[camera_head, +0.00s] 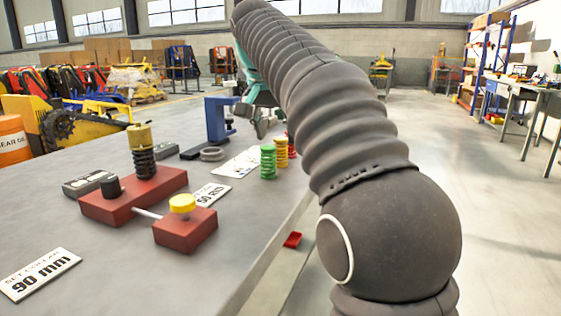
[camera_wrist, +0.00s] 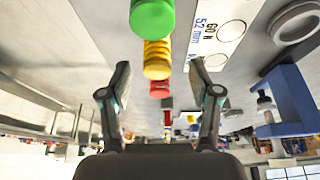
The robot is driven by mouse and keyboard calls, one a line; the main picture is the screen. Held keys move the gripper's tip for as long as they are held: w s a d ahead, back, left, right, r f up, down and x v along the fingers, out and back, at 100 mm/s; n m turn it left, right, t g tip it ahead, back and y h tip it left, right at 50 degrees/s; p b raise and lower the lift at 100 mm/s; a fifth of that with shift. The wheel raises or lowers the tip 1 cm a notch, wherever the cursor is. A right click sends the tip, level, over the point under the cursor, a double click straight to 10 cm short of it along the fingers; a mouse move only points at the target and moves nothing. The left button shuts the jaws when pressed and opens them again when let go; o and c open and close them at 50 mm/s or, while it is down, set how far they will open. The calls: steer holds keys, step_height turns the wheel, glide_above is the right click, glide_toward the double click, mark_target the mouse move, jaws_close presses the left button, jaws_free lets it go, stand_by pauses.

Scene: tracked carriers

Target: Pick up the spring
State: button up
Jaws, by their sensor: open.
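Three coil springs stand upright in a row near the bench's right edge: a green spring (camera_head: 268,162), a yellow spring (camera_head: 281,153) and a red one (camera_head: 291,146). The wrist view shows the green (camera_wrist: 152,18), yellow (camera_wrist: 157,58) and red (camera_wrist: 160,89) springs in line ahead. A dark spring (camera_head: 144,162) with a yellow-brown top stands on a red block. My gripper (camera_wrist: 160,72) is open and empty, its fingers to either side of that line in the picture.
The bench (camera_head: 120,245) also holds a red fixture (camera_head: 130,200) with a smaller red block (camera_head: 185,230), a blue press-like stand (camera_head: 218,120), a grey ring (camera_head: 212,154) and label cards, one a "90 mm" card (camera_head: 38,275). A small red tray (camera_head: 292,240) sits below the bench edge.

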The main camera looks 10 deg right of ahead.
mark_target(279, 139)
steer(key=b+x, duration=0.1)
steer(key=x, duration=0.3)
steer(key=shift+s+d, duration=0.1)
steer(key=shift+d, duration=0.05)
jaws_close()
steer(key=shift+r, duration=0.15)
steer(key=shift+r+p, duration=0.4)
steer(key=shift+r, duration=0.2)
step_height(279, 139, up, 3)
steer(key=shift+p, duration=0.75)
steer(key=w+d+r+p, duration=0.3)
steer(key=d+r, duration=0.3)
steer(key=d, duration=0.5)
steer(key=shift+w+r, duration=0.25)
